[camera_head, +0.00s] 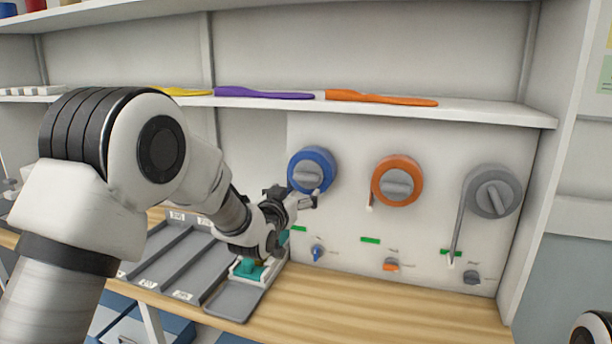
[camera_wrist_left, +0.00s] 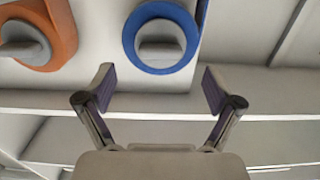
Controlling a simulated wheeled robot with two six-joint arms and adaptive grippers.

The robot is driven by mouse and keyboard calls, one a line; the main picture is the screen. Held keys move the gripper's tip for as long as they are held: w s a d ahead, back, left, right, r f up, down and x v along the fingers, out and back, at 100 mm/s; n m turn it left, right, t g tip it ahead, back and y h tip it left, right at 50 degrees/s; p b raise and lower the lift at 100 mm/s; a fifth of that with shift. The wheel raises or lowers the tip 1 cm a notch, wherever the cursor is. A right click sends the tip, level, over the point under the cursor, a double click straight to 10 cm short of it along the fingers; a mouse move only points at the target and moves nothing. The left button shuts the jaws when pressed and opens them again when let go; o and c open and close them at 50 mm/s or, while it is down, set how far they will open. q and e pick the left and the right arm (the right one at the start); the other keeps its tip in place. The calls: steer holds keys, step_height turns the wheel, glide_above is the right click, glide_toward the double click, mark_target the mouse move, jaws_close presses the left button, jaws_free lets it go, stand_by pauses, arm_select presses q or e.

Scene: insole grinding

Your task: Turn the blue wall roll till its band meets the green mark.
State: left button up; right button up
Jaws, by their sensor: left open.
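The blue wall roll (camera_head: 313,164) with its grey knob is on the white panel, leftmost of three rolls. It also shows in the left wrist view (camera_wrist_left: 160,41), just beyond my fingertips. Its green mark (camera_head: 299,228) is on the panel below it. I cannot make out the blue roll's band; my gripper covers part of the area under the roll. My left gripper (camera_head: 306,199) is open and empty, just below the roll's knob in the head view. In the left wrist view its two fingers (camera_wrist_left: 158,80) are spread apart, with the knob between and ahead of them. My right gripper does not show.
An orange roll (camera_head: 396,159) and a grey roll (camera_head: 497,172), with its long band hanging, are to the right. Small knobs, like the blue one (camera_head: 317,252), sit below. Insoles (camera_head: 380,98) lie on the shelf above. A grey tray (camera_head: 236,299) is on the bench.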

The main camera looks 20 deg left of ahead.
mark_target(308, 172)
arm_select(q)
steer(key=w+p, duration=0.1)
steer(key=w, duration=0.1)
steer(key=w+r+p, duration=0.1)
steer(key=w, duration=0.2)
steer(key=w+p, duration=0.1)
steer(key=w, duration=0.2)
steer(key=shift+r, duration=0.3)
steer(key=shift+c, duration=0.4)
steer(key=c, duration=0.5)
steer(key=shift+s+r, duration=0.1)
steer(key=shift+s, duration=0.05)
steer(key=c, duration=0.6)
